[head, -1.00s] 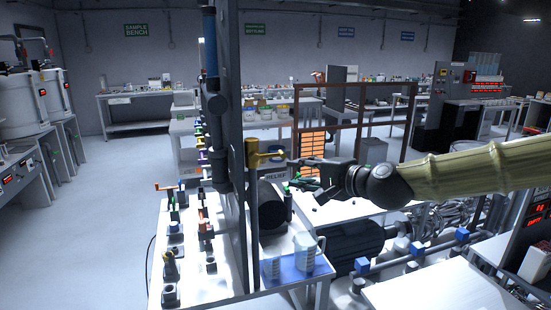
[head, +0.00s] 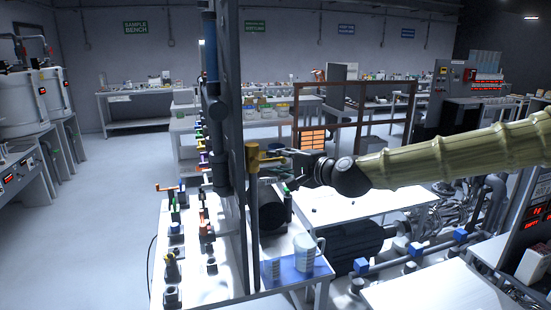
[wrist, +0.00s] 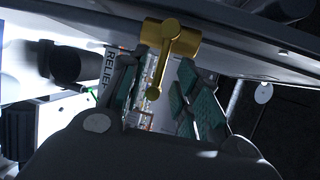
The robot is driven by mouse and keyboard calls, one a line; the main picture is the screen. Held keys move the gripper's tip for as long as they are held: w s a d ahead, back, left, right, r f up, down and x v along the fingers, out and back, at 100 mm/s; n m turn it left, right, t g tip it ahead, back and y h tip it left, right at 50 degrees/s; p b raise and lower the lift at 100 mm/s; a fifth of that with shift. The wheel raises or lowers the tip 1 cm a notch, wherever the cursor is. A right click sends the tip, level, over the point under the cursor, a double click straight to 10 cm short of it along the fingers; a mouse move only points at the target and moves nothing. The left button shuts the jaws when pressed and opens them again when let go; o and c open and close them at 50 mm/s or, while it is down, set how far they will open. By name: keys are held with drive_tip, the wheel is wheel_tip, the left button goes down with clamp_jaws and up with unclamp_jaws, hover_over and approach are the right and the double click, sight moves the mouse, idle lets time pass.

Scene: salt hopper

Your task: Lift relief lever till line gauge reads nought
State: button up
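The brass-yellow relief lever (head: 265,157) sticks out to the right from the dark upright panel in the head view. In the wrist view the lever (wrist: 168,58) hangs from its brass hub, its rounded end pointing at my gripper. My gripper (head: 290,168) is at the lever's outer end. In the wrist view my gripper (wrist: 155,90) is open, with one green-padded finger on each side of the lever's end. I cannot tell whether either finger touches it. A white RELIEF label (wrist: 106,66) is partly hidden behind the left finger. I cannot make out a line gauge reading.
A blue tray (head: 290,272) with clear measuring jugs stands below the lever. Small coloured valves (head: 174,230) line the bench left of the panel. An orange lit display (head: 312,140) is partly covered by my arm. Red digits at the right edge (head: 537,212) are cut off.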

drive_tip(key=shift+x, duration=1.1)
clamp_jaws()
